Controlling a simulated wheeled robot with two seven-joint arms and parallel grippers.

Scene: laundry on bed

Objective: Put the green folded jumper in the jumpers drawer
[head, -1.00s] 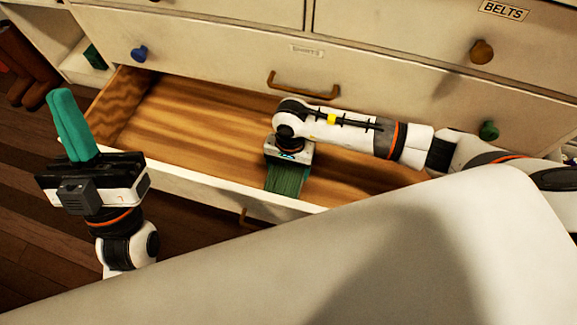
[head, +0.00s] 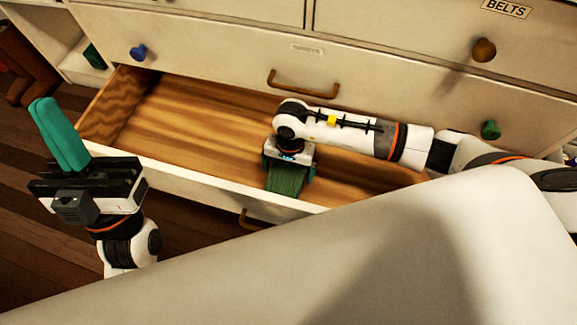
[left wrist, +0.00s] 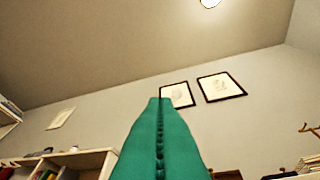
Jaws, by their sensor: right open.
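The green folded jumper (head: 285,182) lies in the open drawer (head: 185,115), near its front wall, partly hidden under my right gripper. My right gripper (head: 289,172) points down into the drawer. It is open, with a teal finger on each side of the jumper. Whether the fingers still touch it I cannot tell. My left gripper (head: 59,135) is outside the drawer at the left, pointing up. Its teal fingers are together with nothing between them, as the left wrist view (left wrist: 160,140) also shows. No label on the open drawer can be read.
The closed drawer above has a brown handle (head: 303,85) and a small blurred label (head: 307,49). A BELTS label (head: 506,8) is at upper right. A pale surface (head: 330,265) fills the foreground. The drawer's left part is bare. Brown boots (head: 25,70) stand at far left.

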